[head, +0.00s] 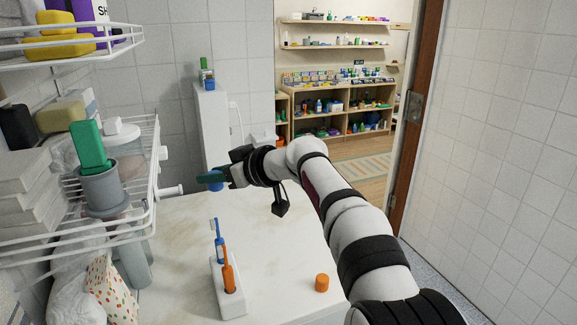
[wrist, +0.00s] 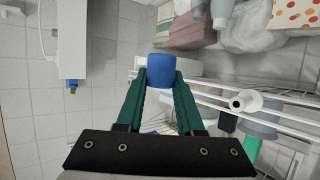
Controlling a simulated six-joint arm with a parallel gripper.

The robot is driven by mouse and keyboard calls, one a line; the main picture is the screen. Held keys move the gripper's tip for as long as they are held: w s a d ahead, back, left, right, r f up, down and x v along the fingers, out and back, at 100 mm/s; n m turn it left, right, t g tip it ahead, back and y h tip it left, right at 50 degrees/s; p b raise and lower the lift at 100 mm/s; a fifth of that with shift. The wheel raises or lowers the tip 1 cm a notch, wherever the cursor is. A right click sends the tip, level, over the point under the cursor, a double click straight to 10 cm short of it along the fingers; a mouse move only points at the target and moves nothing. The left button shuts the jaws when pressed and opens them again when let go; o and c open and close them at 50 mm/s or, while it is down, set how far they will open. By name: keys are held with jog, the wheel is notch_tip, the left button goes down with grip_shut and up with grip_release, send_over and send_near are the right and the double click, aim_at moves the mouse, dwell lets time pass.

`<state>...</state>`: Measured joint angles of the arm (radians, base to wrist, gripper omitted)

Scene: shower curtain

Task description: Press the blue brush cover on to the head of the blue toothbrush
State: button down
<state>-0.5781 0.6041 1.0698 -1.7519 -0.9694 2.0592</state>
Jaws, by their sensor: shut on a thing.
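My gripper (head: 208,179) has green fingers and is shut on the blue brush cover (wrist: 162,70), held between the fingertips. In the head view the blue cover (head: 216,187) shows partly, behind and below the near finger. The blue toothbrush (head: 219,243) stands upright in a white holder (head: 232,304) on the counter, bristle head up. My gripper is above the level of its head, apart from it. An orange toothbrush (head: 228,272) stands in front of it in the same holder.
An orange cover (head: 322,283) stands on the white counter (head: 280,250) to the right of the holder. A white wire shelf (head: 150,215) with a grey cup (head: 102,190) and other items lies close on the left. The counter around the holder is mostly clear.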

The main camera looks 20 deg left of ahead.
jog(key=shift+s+a+f, duration=0.15)
jog(key=shift+s+a, duration=0.25)
jog(key=shift+a, duration=0.3)
jog(key=shift+d, duration=0.1)
jog(key=shift+f+g, duration=0.25)
jog(key=shift+g, duration=0.05)
send_over(218, 240)
jog(key=shift+f, duration=2.6)
jog(key=shift+f, duration=0.35)
jog(key=shift+f, duration=0.35)
jog(key=shift+f, duration=0.35)
jog(key=shift+f, duration=0.5)
